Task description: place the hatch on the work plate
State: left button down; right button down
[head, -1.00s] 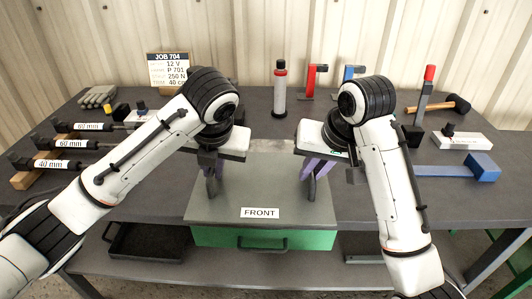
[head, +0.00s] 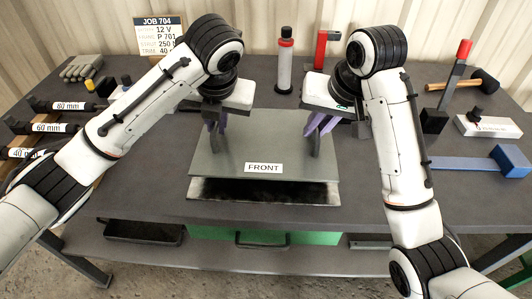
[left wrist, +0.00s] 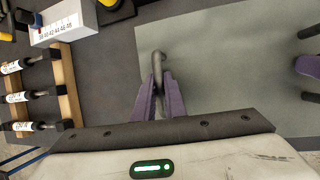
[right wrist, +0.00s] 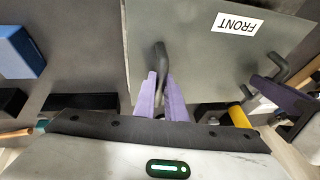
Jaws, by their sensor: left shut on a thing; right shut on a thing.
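The hatch (head: 262,140) is a flat grey panel with a white FRONT label and two dark upright handles. My left gripper (head: 214,128) is shut on its left handle, seen in the left wrist view (left wrist: 158,68). My right gripper (head: 317,132) is shut on its right handle, seen in the right wrist view (right wrist: 160,68). The panel looks roughly level, its FRONT edge towards me. Below that edge shows a dark mottled strip (head: 265,192) with pale edging. I cannot tell whether it is the work plate or shadow, nor whether the hatch touches it.
The grey table (head: 400,205) is clear in front on both sides. A bottle (head: 284,65) and a red fixture (head: 322,48) stand behind. Labelled cylinders (head: 55,127) lie left; a blue-ended bar (head: 510,160) and a mallet (head: 484,82) lie right. A green drawer (head: 215,233) sits below.

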aim_at(219, 138)
pick_arm(q)
jog(key=shift+f, duration=0.15)
pick_arm(e)
jog(key=shift+f, duration=0.15)
